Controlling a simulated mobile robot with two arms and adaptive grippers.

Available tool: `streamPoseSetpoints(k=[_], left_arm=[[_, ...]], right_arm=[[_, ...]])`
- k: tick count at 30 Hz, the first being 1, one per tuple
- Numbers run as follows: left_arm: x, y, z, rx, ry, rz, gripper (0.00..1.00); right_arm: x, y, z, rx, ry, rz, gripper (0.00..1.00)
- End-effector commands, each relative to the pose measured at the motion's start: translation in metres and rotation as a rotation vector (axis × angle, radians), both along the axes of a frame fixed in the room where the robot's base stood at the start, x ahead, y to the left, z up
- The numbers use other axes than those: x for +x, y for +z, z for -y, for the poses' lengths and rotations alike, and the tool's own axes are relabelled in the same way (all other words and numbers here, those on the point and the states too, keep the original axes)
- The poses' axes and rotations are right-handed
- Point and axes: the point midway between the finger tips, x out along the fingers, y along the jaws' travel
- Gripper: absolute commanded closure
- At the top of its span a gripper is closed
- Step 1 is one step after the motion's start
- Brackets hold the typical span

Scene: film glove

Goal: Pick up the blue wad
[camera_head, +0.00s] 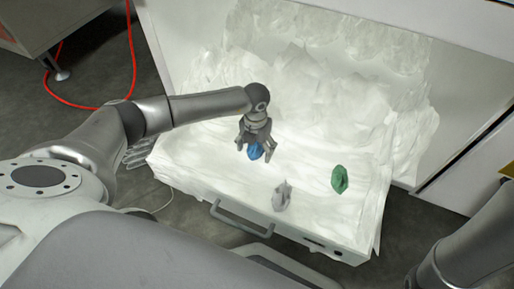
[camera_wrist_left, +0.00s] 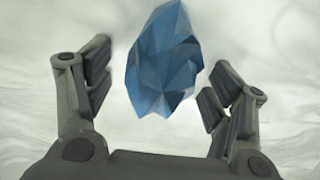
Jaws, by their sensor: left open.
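The blue wad (camera_head: 255,151) is a faceted, crumpled lump on the white film in the open drawer. In the head view my left gripper (camera_head: 255,146) is directly above it, fingers pointing down, and partly covers it. In the left wrist view the blue wad (camera_wrist_left: 163,60) shows large, between and a little beyond the open fingers of my left gripper (camera_wrist_left: 152,95). Gaps show on both sides of the wad, so the fingers are not closed on it. My right gripper is not in view; only part of my right arm shows at the lower right.
A green wad (camera_head: 340,179) and a grey wad (camera_head: 282,195) lie on the film to the right of and nearer than the blue one. The white drawer has a front handle (camera_head: 240,219). Film is heaped behind. A red hose (camera_head: 134,60) runs at the upper left.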

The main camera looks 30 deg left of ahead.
Motion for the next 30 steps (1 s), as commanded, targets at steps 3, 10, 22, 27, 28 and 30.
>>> streamPoseSetpoints(k=[3,10,22,27,28,30], left_arm=[[0.0,0.0,0.0,0.0,0.0,0.0,0.29],[0.0,0.0,0.0,0.0,0.0,-0.001,0.59],[0.0,0.002,0.0,0.0,0.0,0.0,0.74],[0.0,0.011,0.0,0.0,0.001,0.0,0.74],[0.0,0.014,0.0,0.0,0.001,0.0,0.74],[0.001,0.023,-0.001,0.0,0.0,0.001,0.74]], right_arm=[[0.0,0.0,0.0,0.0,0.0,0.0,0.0],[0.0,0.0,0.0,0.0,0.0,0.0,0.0],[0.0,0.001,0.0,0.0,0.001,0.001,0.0],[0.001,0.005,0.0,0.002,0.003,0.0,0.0],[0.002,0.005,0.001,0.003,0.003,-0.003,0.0],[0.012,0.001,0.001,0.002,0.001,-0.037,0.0]])
